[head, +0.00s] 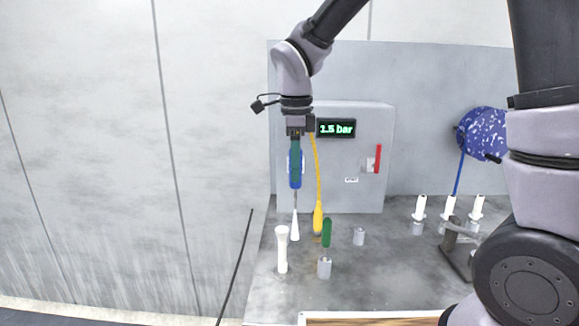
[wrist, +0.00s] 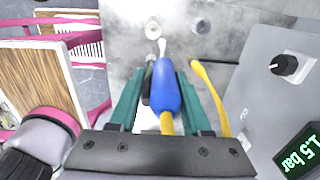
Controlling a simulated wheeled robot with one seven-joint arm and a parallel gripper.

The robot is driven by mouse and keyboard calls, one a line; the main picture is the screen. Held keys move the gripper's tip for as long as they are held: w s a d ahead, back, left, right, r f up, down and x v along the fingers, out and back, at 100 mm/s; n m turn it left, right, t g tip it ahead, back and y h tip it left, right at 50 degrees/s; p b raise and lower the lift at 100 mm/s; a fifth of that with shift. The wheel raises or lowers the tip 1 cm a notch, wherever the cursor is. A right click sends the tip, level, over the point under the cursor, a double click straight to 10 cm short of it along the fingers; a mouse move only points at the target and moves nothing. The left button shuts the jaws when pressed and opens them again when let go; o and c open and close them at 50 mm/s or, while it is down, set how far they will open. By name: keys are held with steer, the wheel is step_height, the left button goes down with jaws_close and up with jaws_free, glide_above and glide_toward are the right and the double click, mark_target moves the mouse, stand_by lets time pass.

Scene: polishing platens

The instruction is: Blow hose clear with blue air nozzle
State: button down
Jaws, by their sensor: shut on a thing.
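My gripper (head: 296,150) is shut on the blue air nozzle (head: 296,186), held tip down above the bench. In the wrist view, the blue nozzle body (wrist: 167,88) lies between my teal fingers. A thin metal stem runs down from it to a white tapered piece (head: 295,228); I cannot tell whether they are joined. A yellow hose (head: 316,170) hangs beside my gripper and ends in a thicker yellow part (head: 318,217) near the bench. It also shows right of the nozzle in the wrist view (wrist: 208,85).
A white upright tube (head: 282,250), a green-handled tool (head: 326,232) and a grey post (head: 359,237) stand nearby. Behind is a grey cabinet with a 1.5 bar display (head: 336,128) and red lever (head: 378,158). A speckled blue reel (head: 482,132) and white nozzles (head: 420,207) are at right.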

steer(key=shift+w+d+f, duration=0.35)
steer(key=shift+w+d, duration=2.65)
steer(key=shift+d, duration=1.95)
steer(key=shift+w+d+f, duration=0.35)
steer(key=shift+w+d, duration=2.65)
steer(key=shift+d, duration=1.9)
steer(key=shift+f, duration=8.25)
steer(key=shift+c, duration=1.4)
jaws_free()
